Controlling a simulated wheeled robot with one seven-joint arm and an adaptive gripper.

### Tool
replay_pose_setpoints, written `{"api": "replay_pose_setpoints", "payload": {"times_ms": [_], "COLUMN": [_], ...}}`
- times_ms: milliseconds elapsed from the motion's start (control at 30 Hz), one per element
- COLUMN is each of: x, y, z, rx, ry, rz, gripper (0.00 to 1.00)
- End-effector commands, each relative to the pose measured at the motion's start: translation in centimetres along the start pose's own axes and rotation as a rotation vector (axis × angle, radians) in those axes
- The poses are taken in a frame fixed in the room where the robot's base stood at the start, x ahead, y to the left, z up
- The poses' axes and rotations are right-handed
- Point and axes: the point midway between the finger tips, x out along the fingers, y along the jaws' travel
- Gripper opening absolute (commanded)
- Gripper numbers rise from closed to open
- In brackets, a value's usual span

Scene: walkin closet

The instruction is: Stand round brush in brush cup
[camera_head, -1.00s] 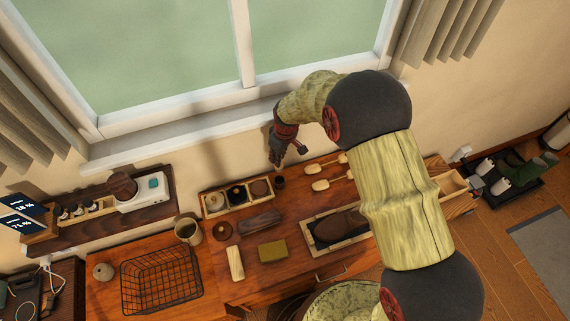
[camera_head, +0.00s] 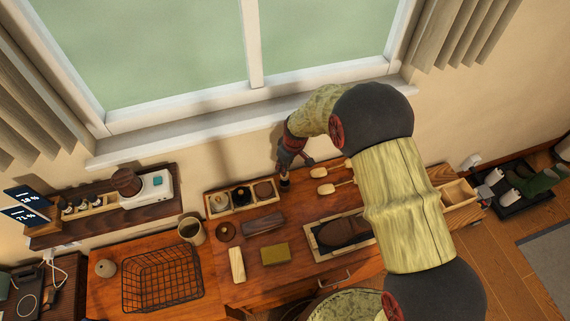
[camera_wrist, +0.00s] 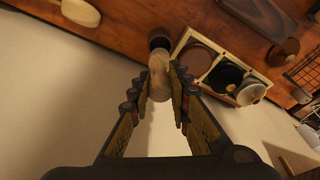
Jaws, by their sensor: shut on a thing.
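The round brush (camera_wrist: 159,68) has a pale wooden handle and a dark bristle end (camera_wrist: 160,43). My gripper (camera_wrist: 160,85) is shut on its handle in the wrist view, with the bristle end pointing away from me, down toward the table. In the head view my gripper (camera_head: 287,168) is at the back of the table, and the brush's dark end (camera_head: 285,184) shows just below it, right of the compartment tray. An olive-beige cup (camera_head: 198,237), which looks like the brush cup, stands upright farther left. Its inside is dark.
The three-compartment tray (camera_head: 208,211) with round tins is close left of the brush. Wooden-handled brushes (camera_head: 330,188) lie to its right. A dark brush (camera_head: 262,223), a small dark round pot (camera_head: 226,231) and a wire basket (camera_head: 160,278) are toward the cup.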

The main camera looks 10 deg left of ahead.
Motion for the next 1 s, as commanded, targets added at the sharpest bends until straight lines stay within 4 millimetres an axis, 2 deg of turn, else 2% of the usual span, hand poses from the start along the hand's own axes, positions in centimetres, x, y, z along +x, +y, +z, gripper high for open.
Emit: {"api": "replay_pose_setpoints", "payload": {"times_ms": [700, 1000], "x": [5.4, 6.1], "y": [-0.1, -0.1], "z": [1.1, 1.2], "rx": [0.0, 0.0], "ry": [0.0, 0.0], "rz": [-0.001, 0.0], "gripper": [0.0, 0.0]}}
